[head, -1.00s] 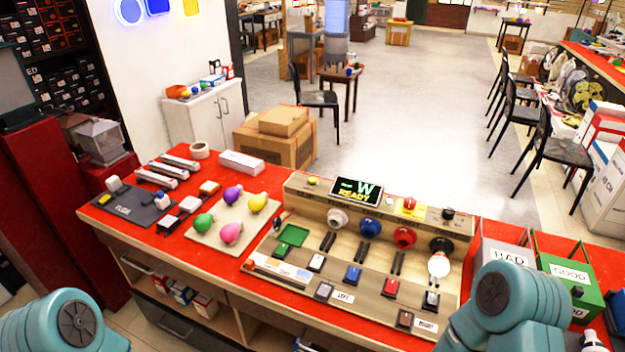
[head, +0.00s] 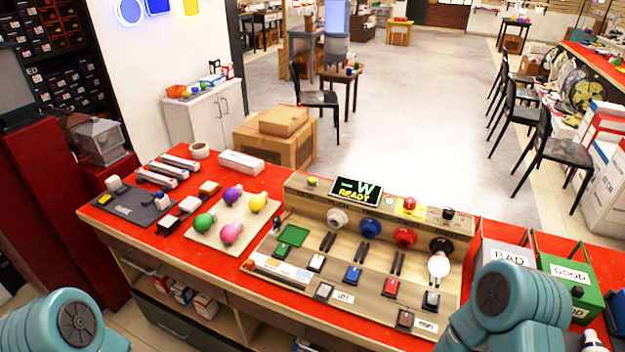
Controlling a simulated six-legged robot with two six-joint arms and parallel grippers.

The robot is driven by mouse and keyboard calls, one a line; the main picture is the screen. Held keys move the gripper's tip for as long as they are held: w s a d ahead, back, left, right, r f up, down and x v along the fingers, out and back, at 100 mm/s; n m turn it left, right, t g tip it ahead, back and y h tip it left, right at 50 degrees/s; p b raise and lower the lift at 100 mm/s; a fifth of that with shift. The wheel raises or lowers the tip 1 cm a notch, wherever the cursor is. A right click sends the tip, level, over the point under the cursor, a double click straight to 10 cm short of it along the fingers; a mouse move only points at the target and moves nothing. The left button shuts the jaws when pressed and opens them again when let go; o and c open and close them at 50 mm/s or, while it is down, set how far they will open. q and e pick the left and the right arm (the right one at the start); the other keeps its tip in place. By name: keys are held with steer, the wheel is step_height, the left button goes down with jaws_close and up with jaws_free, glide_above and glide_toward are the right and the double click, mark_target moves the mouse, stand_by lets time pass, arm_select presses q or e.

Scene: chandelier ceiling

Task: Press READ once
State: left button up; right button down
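A wooden test panel (head: 300,222) stands on the red-topped bench. Its small display (head: 357,190) reads "-W" with "READY" below. Along the panel's top edge are a yellow button (head: 312,181), a red button on a yellow base (head: 409,204) and a black knob (head: 448,213). Only my arm links show, at the bottom left and bottom right corners; both grippers are out of view.
Coloured bulbs (head: 232,233) lie on a board at the left, beside a grey mat (head: 133,206). White, blue, red and black sockets (head: 370,228) line the panel. A grey BAD bin (head: 505,256) and a green GOOD bin (head: 570,272) stand at the right, behind my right arm.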

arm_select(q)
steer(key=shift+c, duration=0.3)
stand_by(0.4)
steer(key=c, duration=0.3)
